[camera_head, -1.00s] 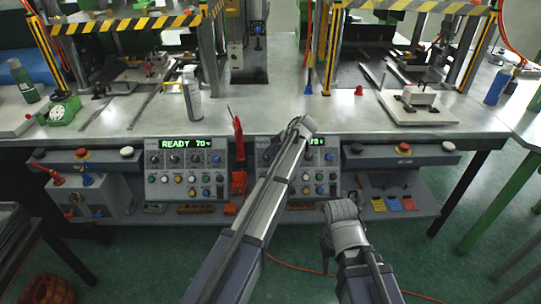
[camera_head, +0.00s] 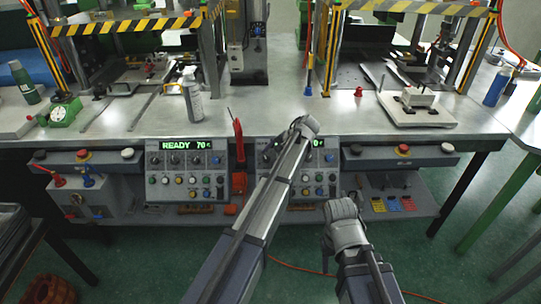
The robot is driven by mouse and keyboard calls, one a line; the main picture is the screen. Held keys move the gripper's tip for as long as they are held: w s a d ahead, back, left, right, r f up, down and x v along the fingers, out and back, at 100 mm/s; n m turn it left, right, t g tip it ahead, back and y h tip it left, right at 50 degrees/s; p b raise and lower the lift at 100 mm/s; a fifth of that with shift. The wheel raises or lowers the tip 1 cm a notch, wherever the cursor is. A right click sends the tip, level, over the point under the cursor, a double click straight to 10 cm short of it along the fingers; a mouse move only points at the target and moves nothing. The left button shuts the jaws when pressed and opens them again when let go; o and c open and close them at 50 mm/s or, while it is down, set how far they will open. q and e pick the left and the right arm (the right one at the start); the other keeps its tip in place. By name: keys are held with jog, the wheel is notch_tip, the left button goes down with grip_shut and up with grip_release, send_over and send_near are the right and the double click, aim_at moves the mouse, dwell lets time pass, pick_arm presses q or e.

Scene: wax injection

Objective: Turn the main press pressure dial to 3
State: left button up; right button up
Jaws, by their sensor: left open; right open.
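Two grey control panels are set in the front of the bench. The left panel (camera_head: 187,186) shows a green READY 70 display above a row of black dials and coloured buttons. The right panel (camera_head: 322,187) has similar dials and is partly covered by my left arm. I cannot make out which dial is the main press pressure dial, or any dial's setting. My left gripper (camera_head: 303,124) is open, in front of the upper part of the right panel; its fingers are largely hidden by its own body. My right gripper (camera_head: 338,212) is open and empty, below that panel's right side.
A red-handled lever (camera_head: 238,142) stands between the panels. A spray can (camera_head: 191,97) is on the bench top (camera_head: 262,113). A red emergency button (camera_head: 403,149) is on the right. Coloured tags (camera_head: 393,204) lie on the lower shelf.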

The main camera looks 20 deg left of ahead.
pick_arm(q)
jog(key=p+v, duration=0.4)
jog(key=v, duration=0.2)
jog(key=shift+r, duration=0.15)
jog(key=shift+s, duration=0.15)
jog(key=s+d+g+h+p, duration=0.1)
jog(key=s+d+h+p, duration=0.2)
jog(key=s, duration=1.4)
jog(key=s+d+r+g+h+p, duration=0.1)
jog(key=s+d+h+p, duration=0.2)
jog(key=s+d, duration=0.5)
jog(key=s, duration=1)
jog(key=shift+s+d+r, duration=0.2)
